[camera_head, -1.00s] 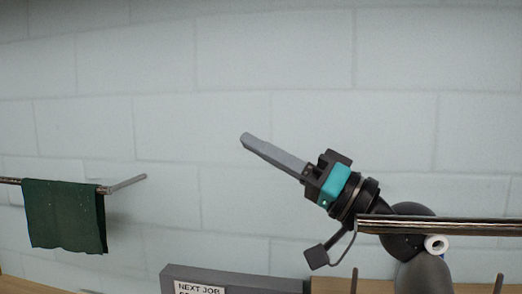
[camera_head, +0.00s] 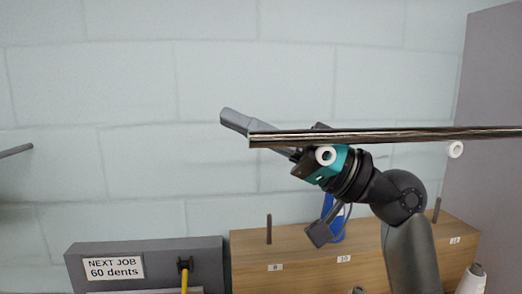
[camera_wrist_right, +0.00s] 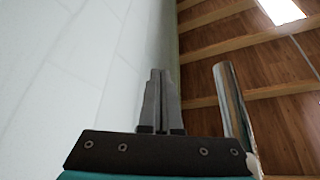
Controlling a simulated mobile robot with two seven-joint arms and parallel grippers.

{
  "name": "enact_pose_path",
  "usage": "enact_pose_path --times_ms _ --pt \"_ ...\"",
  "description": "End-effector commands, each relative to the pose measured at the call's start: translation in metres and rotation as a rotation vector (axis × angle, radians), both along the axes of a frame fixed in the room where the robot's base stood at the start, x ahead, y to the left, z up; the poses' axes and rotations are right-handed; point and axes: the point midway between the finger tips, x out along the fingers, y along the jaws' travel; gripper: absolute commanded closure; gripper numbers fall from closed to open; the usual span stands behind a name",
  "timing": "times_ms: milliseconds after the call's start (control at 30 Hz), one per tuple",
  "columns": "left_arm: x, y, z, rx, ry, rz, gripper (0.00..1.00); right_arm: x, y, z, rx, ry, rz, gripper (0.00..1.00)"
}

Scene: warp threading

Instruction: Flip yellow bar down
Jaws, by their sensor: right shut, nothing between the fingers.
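A yellow bar (camera_head: 184,279) shows only as a short upright piece at the bottom edge of the head view. It joins a black fitting (camera_head: 185,265) on a grey panel; the rest is cut off. My right gripper (camera_head: 227,116) is well above and right of it, pointing up and left in front of the wall. Its grey fingers are shut and empty, and also show together in the right wrist view (camera_wrist_right: 160,76). My left gripper is not in view.
Below are the grey panel (camera_head: 140,249) with a "NEXT JOB 60 dents" label and a wooden rack (camera_head: 300,255) with pegs.

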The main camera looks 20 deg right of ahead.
Motion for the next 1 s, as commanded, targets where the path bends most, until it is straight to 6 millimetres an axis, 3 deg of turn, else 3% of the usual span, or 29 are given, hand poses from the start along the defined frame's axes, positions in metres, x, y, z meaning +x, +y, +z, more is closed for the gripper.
enact_pose_path --times_ms 200,800,933,1000 --pt "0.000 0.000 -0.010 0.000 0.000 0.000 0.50 -0.009 -0.018 -0.010 0.000 0.000 0.000 1.00" --pt "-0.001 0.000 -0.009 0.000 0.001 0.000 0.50 -0.007 -0.021 -0.013 0.001 0.018 0.000 1.00" --pt "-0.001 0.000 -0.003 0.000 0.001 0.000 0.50 0.014 -0.024 -0.038 0.004 0.147 -0.001 1.00" --pt "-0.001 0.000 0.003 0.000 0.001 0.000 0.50 0.034 -0.027 -0.069 0.008 0.289 0.000 1.00"
